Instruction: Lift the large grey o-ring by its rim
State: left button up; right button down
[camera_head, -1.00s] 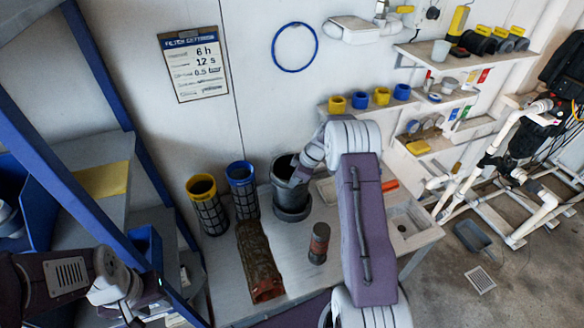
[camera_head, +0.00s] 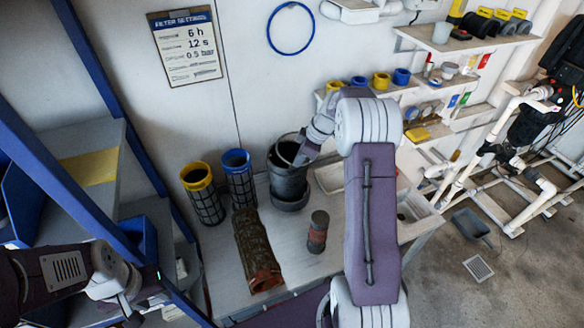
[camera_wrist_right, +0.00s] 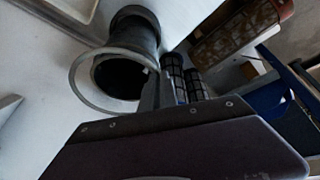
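The large grey o-ring (camera_wrist_right: 84,88) is a thin pale ring in the right wrist view. It stands off from the mouth of the dark grey cylindrical housing (camera_wrist_right: 140,35), overlapping its opening. Its right side meets the finger of my right gripper (camera_wrist_right: 153,88), which appears shut on the rim; the fingertips are partly hidden. In the head view, my right gripper (camera_head: 301,160) is at the top of the housing (camera_head: 291,186), where the ring's outline is hard to make out. My left gripper (camera_head: 135,312) is at the lower left, away from the housing; its fingers are unclear.
Two mesh-sided cylinders, yellow-rimmed (camera_head: 203,195) and blue-rimmed (camera_head: 239,180), stand left of the housing. A brown dirty filter (camera_head: 255,250) lies in front, with a small dark canister (camera_head: 318,232) to its right. A blue ring (camera_head: 290,28) hangs on the wall.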

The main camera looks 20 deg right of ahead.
jog(key=s+d+r+b, duration=0.2)
jog(key=s+d+r, duration=0.2)
jog(key=s, duration=0.4)
jog(key=shift+r, duration=0.65)
